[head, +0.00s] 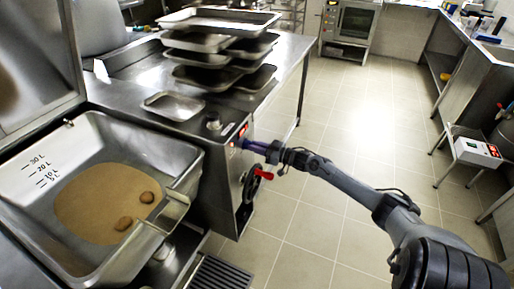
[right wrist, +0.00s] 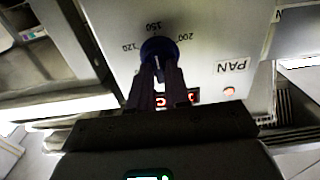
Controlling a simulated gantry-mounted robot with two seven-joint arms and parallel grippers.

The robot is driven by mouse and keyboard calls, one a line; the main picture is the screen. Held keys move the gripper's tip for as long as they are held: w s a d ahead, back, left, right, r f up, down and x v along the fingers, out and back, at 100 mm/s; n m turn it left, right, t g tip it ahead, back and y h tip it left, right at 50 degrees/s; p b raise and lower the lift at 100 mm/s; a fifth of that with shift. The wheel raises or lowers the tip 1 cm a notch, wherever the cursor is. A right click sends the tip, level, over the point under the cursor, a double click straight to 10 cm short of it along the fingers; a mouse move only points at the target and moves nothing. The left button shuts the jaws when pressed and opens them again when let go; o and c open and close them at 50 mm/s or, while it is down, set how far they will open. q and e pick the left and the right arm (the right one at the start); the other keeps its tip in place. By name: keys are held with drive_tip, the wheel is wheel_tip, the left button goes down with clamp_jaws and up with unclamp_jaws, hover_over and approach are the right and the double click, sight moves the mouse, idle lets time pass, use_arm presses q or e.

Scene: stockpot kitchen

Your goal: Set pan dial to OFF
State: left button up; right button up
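The pan dial (right wrist: 158,47) is a dark blue round knob on the metal control panel, with 120, 150 and 200 printed around it. My right gripper (right wrist: 158,72) has its two fingers on either side of the knob's grip, closed in on it. In the head view my right gripper (head: 246,145) reaches from the right to the front of the cooking unit and covers most of the dial. The fingers partly hide the knob, so its exact setting is unclear. My left gripper is not in view.
Beside the dial are a PAN label (right wrist: 232,67), a lit red lamp (right wrist: 229,91) and a partly hidden red display (right wrist: 180,98). A red-handled valve wheel (head: 263,174) sits below my right gripper. The open pan (head: 185,180) holds brown liquid. The floor (head: 330,140) is clear.

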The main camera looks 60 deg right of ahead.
clamp_jaws()
